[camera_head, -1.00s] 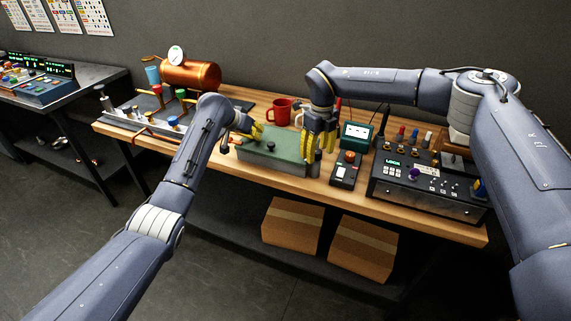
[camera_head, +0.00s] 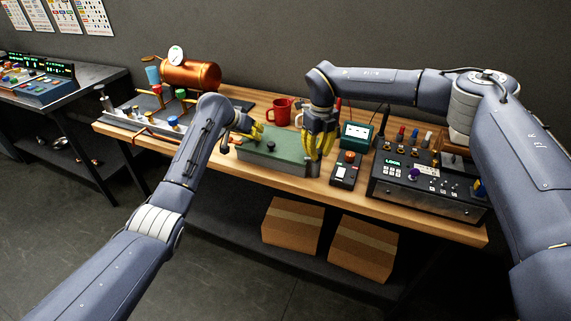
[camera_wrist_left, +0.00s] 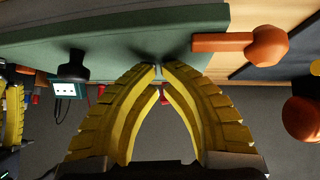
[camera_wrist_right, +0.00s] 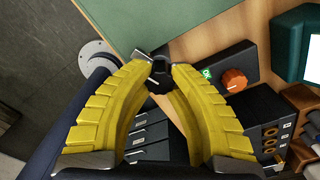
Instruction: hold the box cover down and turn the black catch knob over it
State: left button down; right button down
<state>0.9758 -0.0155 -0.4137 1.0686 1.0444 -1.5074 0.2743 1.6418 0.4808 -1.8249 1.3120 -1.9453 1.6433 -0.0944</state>
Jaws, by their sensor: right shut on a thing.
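The green box cover (camera_head: 285,142) lies flat on its box on the bench, with a black knob (camera_head: 271,146) standing on its top. In the left wrist view the green cover (camera_wrist_left: 115,35) also shows that knob (camera_wrist_left: 73,66). My left gripper (camera_wrist_left: 160,68) has its fingertips together, down at the cover's surface, holding nothing visible. My right gripper (camera_wrist_right: 165,68) is at the right end of the box, its fingertips closed around the black catch knob (camera_wrist_right: 160,76). The fingers partly hide the catch knob.
A small black device with an orange knob (camera_head: 345,170) and a teal meter (camera_head: 356,135) stand close right of the box. A larger control unit (camera_head: 425,185) is farther right. Red mug (camera_head: 280,112) stands behind. The bench's front edge is close to the box.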

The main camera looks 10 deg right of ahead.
jog(key=shift+m, duration=3.1)
jog(key=c, duration=1)
grip_release()
jog(key=shift+c, duration=0.2)
jog(key=shift+r, duration=0.2)
jog(key=shift+r, duration=1.4)
jog(key=shift+n, duration=0.7)
